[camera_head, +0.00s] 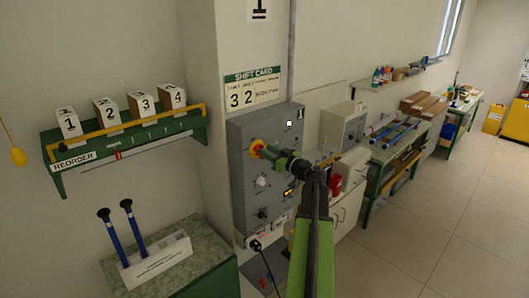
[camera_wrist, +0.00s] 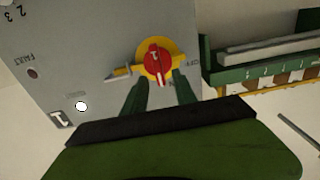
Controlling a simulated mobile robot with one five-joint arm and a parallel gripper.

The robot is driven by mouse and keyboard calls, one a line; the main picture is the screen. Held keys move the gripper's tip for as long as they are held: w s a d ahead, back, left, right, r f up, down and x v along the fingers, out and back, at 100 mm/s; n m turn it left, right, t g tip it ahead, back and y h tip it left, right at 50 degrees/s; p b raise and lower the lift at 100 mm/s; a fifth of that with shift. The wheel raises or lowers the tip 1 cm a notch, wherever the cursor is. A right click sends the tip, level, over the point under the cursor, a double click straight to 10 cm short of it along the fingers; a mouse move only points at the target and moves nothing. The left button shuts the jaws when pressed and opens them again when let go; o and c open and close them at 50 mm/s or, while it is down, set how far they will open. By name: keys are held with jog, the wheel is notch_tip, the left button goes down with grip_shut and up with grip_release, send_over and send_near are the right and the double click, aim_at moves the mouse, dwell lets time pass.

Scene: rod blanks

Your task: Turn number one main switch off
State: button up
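The main switch, a red knob on a yellow disc (camera_head: 256,147), is on the front of a grey cabinet (camera_head: 249,207) marked with a large 1 above it. My gripper (camera_head: 268,153) is right at the switch in the head view. In the wrist view my gripper (camera_wrist: 161,80) has its two green fingers spread apart, tips at the disc's lower edge near the knob. I cannot tell whether they touch it. Nothing is held.
A yellow-and-grey tab (camera_wrist: 120,73) sticks out beside the disc. Other knobs (camera_head: 260,181) and a white lamp (camera_head: 289,124) are on the cabinet. A green reorder rack (camera_head: 70,185) hangs at left; a workbench (camera_head: 413,128) stands at right. The floor at right is clear.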

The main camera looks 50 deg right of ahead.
jog(key=shift+w, duration=0.5)
jog(key=shift+c, duration=0.4)
grip_shut()
dwell(0.6)
